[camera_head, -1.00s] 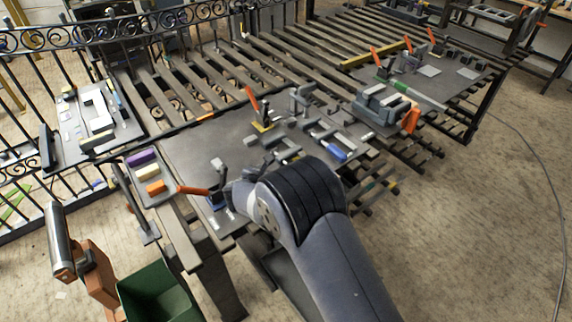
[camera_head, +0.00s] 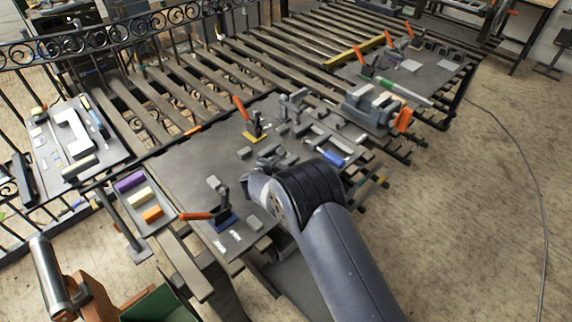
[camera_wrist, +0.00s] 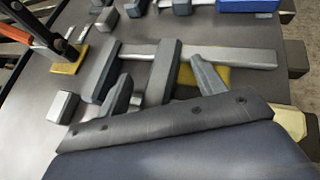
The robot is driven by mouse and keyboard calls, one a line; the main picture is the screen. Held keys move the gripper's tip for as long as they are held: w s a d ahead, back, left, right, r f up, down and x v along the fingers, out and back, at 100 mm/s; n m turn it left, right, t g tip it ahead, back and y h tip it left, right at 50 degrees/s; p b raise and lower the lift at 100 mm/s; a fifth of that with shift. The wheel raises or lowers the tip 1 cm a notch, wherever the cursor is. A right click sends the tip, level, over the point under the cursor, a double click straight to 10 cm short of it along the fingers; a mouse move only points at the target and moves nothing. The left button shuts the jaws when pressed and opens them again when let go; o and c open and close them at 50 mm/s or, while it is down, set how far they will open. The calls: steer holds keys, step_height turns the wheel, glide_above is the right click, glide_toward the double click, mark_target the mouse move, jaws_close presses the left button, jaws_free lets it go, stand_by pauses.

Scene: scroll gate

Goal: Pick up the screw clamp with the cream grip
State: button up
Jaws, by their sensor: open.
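The screw clamp (camera_wrist: 228,55) lies on the dark tabletop in the wrist view, with a grey bar and two dark jaws. A cream piece (camera_wrist: 288,118), which looks like its grip, shows at the lower right, partly hidden behind my gripper's dark body. My gripper (camera_wrist: 163,84) is open, one finger on each side of the clamp's middle jaw; I cannot tell whether the fingers touch it. In the head view my arm hides the gripper and most of this clamp.
A blue-gripped clamp (camera_head: 334,157) lies beyond. A toggle clamp with a yellow base (camera_head: 253,133) and one with a blue base (camera_head: 224,221) stand nearby. A tray (camera_head: 166,216) holds purple, cream and orange blocks. Bare tabletop (camera_head: 190,165) lies to the left.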

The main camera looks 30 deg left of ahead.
steer(key=shift+c, duration=0.5)
steer(key=shift+s+d+f, duration=0.1)
jaws_close()
